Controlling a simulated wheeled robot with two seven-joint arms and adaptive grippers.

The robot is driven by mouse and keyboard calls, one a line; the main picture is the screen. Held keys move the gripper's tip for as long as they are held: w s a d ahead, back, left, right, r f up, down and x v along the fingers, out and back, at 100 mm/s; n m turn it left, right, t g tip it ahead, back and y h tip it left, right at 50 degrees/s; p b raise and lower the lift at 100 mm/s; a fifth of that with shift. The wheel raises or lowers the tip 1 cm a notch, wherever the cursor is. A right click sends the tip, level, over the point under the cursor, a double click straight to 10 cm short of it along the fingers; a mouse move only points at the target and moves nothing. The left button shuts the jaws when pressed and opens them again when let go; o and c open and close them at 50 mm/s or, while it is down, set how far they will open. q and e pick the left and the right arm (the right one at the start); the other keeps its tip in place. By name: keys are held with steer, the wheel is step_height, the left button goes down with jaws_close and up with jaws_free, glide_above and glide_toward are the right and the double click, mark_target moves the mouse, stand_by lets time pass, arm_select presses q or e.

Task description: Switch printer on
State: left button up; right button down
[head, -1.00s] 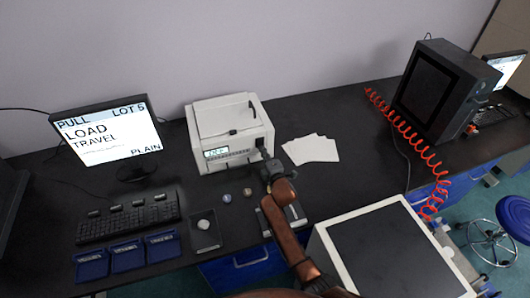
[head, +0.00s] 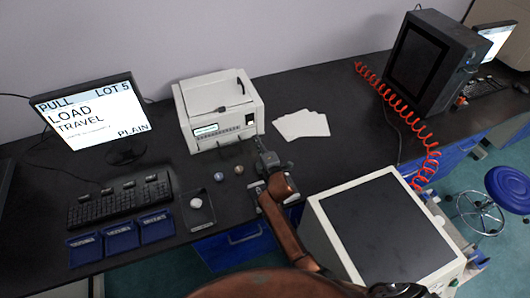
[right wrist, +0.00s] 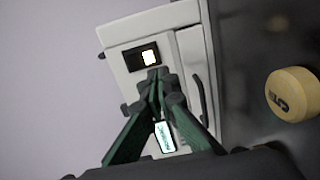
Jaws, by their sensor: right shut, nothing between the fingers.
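The printer is a white box (head: 222,108) at the back of the bench, with a small pale display (head: 205,130) on its front face. In the right wrist view the printer front (right wrist: 178,45) carries a dark-framed switch (right wrist: 149,57) with a bright, pale yellow-white part. My right gripper (head: 262,150) is just in front of the printer's right front corner. Its shut, empty fingertips (right wrist: 158,78) appear just below the switch in the wrist view and overlap its edge; contact cannot be told. The fingers partly hide the lit display (right wrist: 165,136). My left gripper is not in view.
Two small round pucks (head: 239,169) lie left of my gripper. White sheets (head: 302,124) lie right of the printer. A monitor (head: 92,117), keyboard (head: 120,201) and blue trays (head: 120,238) are at left. A dark machine (head: 430,65) with a red coiled hose (head: 397,120) stands at right.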

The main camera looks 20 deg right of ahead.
steer(key=s, duration=0.2)
steer(key=s+d, duration=0.1)
steer(key=s, duration=0.1)
steer(key=s+f, duration=0.1)
steer(key=s, duration=0.1)
steer(key=shift+d+f, duration=0.1)
steer(key=shift+d, duration=0.15)
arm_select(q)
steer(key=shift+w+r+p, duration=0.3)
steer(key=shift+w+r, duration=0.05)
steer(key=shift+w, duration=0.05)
arm_select(e)
steer(key=shift+s+f, duration=0.1)
steer(key=shift+s, duration=0.25)
